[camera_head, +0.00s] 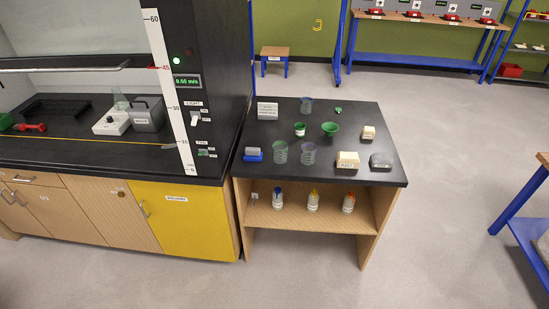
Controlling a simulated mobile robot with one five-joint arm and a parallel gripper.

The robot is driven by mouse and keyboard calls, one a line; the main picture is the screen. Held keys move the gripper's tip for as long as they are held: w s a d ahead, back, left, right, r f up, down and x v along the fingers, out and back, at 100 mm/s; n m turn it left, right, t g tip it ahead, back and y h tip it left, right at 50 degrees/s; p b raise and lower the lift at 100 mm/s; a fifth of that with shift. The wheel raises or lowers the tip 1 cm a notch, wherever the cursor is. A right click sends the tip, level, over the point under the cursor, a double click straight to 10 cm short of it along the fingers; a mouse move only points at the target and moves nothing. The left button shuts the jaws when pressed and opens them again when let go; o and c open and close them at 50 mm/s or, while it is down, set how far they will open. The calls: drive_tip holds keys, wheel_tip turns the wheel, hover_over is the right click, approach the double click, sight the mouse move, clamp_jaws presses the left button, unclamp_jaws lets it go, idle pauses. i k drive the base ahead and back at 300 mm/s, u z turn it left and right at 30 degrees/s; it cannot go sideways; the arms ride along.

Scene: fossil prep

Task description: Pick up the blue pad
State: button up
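A small blue item (252,158), which looks like the blue pad, lies near the front left corner of the black-topped side table (385,121). A grey block-shaped part shows on top of it; I cannot tell whether this is one piece with the blue part. My gripper is not in view.
On the same table stand clear beakers (280,152), a green funnel (330,129), a small green-topped jar (300,129), cream blocks (347,160), a grey block (381,160) and a white sign (267,111). Bottles (313,202) stand on the shelf below. The fume hood cabinet (180,205) adjoins on the left. Floor in front is clear.

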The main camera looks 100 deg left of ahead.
sight(252, 153)
drive_tip(key=z, duration=0.1)
drive_tip(key=i, duration=0.15)
drive_tip(key=u, duration=4.45)
drive_tip(key=i, duration=2.55)
